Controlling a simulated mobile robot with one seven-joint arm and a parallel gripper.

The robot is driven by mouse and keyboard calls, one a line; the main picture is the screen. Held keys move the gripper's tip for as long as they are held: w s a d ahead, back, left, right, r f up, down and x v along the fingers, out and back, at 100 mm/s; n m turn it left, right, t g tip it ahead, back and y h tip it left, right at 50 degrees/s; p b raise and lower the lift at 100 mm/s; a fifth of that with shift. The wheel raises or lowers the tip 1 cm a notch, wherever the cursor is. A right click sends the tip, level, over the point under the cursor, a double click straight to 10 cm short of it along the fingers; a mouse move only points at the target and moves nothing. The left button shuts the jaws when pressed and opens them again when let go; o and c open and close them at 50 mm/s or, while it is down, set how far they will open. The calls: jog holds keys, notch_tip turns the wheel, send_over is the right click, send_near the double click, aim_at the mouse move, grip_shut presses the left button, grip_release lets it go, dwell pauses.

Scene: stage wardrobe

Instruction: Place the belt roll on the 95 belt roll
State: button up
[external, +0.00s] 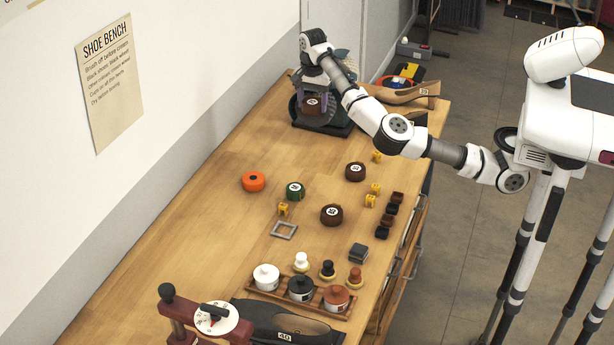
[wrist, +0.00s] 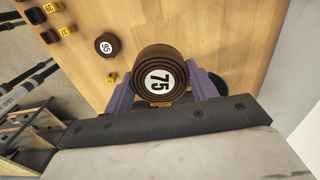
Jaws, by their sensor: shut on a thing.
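My gripper (wrist: 160,92) is shut on a brown belt roll (wrist: 158,78) whose white label reads 75. Its purple fingers lie on either side of the roll. In the external view my gripper (external: 313,92) is at the far end of the bench, with the held belt roll (external: 312,104) in front of a dark green machine. The 95 belt roll (wrist: 107,45), brown with a white label, lies flat on the bench apart from the gripper. In the external view this 95 roll (external: 355,172) is nearer the camera and to the right of the held one.
Another brown roll (external: 331,214), a green roll (external: 295,191) and an orange roll (external: 253,181) lie on the wooden bench (external: 200,240). Small yellow tags (external: 377,156) stand near the 95 roll. A tan shoe (external: 410,93) lies at the far right. The bench's left side is clear.

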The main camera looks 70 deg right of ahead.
jog(key=s+r+m, duration=0.3)
jog(key=s+m, duration=0.3)
jog(key=m, duration=1)
send_over(356, 168)
notch_tip(356, 168, down, 20)
jog(key=shift+f, duration=0.1)
jog(key=o, duration=0.6)
jog(key=shift+f, duration=0.15)
jog(key=o, duration=0.4)
jog(key=shift+o, duration=0.2)
notch_tip(356, 168, up, 12)
jog(key=b, duration=0.1)
jog(key=shift+r, duration=0.2)
